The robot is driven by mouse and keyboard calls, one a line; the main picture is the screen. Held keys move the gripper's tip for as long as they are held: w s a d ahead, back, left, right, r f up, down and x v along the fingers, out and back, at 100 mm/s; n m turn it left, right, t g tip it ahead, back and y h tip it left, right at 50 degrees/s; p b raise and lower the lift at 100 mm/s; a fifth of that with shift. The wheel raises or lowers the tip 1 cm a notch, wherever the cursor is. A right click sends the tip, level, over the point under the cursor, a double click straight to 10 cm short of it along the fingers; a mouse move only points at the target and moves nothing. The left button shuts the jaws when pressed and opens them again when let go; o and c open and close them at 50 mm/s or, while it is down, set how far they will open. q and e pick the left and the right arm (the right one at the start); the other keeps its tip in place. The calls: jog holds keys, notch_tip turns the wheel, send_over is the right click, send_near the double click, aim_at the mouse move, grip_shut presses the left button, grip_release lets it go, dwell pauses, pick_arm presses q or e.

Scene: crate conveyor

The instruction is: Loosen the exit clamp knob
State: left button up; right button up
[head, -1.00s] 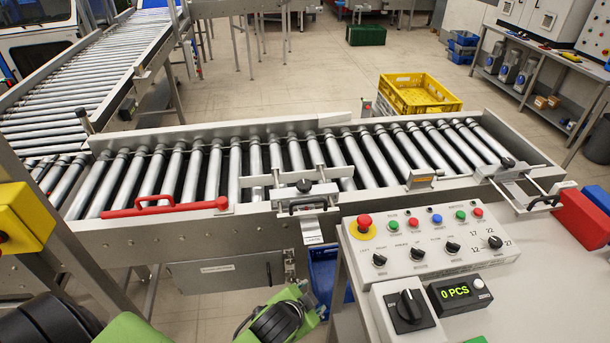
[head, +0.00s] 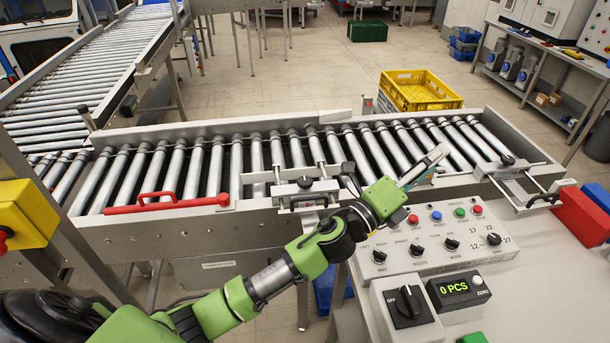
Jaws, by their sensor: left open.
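Two clamps with black knobs sit on the roller conveyor's near rail. One clamp knob (head: 507,160) is on the clamp (head: 520,187) at the right end, the likelier exit clamp. The other knob (head: 304,183) is on the middle clamp (head: 320,190). No label naming either clamp is readable. My left gripper (head: 432,162) is open and empty. It is above the near rail and the back of the control panel, left of the right-end knob and clear of it. My right gripper is not in view.
The control panel (head: 400,262) with buttons and knobs stands in front of the conveyor. A red handle (head: 165,200) lies along the near rail at left. A red box (head: 582,215) sits right of the panel. A yellow crate (head: 420,92) stands behind the conveyor.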

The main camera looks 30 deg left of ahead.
pick_arm(q)
jog(key=d+r+m+g+h, duration=0.2)
jog(key=d+m+g+h, duration=0.45)
jog(key=m, duration=0.55)
jog(key=m+g+y, duration=1.2)
jog(key=m+y, duration=0.4)
jog(key=m, duration=0.2)
send_near(305, 180)
jog(key=f+p, duration=0.2)
jog(key=f, duration=0.1)
jog(key=f+p, duration=0.3)
jog(key=f, duration=0.1)
jog(key=shift+d, duration=0.25)
jog(key=shift+f, duration=0.6)
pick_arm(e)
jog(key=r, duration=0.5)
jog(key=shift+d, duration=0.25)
